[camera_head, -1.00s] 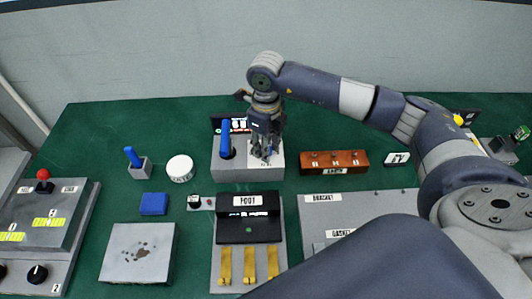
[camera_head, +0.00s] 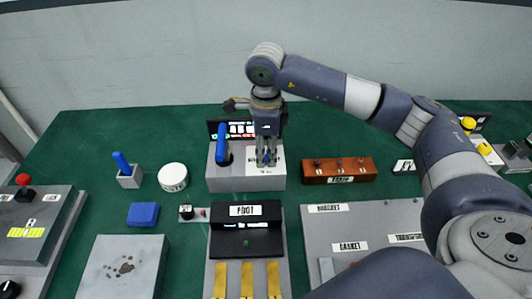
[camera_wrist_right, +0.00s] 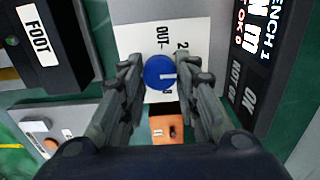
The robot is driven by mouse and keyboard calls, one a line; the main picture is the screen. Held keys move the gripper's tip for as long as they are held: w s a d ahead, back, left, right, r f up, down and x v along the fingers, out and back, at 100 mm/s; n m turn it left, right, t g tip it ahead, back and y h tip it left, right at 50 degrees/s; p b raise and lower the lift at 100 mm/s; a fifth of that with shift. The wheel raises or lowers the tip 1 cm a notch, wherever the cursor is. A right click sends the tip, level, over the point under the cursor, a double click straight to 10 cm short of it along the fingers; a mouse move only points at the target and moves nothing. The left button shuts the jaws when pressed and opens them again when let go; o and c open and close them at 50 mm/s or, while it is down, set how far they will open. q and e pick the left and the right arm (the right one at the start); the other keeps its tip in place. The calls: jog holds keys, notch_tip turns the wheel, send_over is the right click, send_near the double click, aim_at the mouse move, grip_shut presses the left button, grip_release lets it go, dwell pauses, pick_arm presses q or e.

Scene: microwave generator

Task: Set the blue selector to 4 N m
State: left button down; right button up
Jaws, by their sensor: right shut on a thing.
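The blue selector (camera_wrist_right: 160,72) is a round knob with a white mark, on a white plate (camera_wrist_right: 186,38) printed with "OUT" and numbers, partly hidden by my fingers. My right gripper (camera_wrist_right: 161,80) points down with one finger on each side of the knob, shut on it. In the head view the gripper (camera_head: 266,160) stands over the right part of the grey box (camera_head: 230,184). A black display (camera_wrist_right: 262,50) beside it reads "BENCH 1" and "N m", with "OK" and "NOT OK" below; its value is cut off. My left gripper is not in view.
A blue lever (camera_head: 222,143) stands on the same box, left of my gripper. An orange-brown block (camera_head: 338,171) is to the right. The black "FOOT" unit (camera_head: 247,238) is in front. A white round piece (camera_head: 173,177) lies left.

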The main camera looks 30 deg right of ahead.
aim_at(267, 155)
dwell(0.4)
jog(key=o, duration=1.1)
notch_tip(267, 155, up, 12)
jog(key=shift+r, duration=0.1)
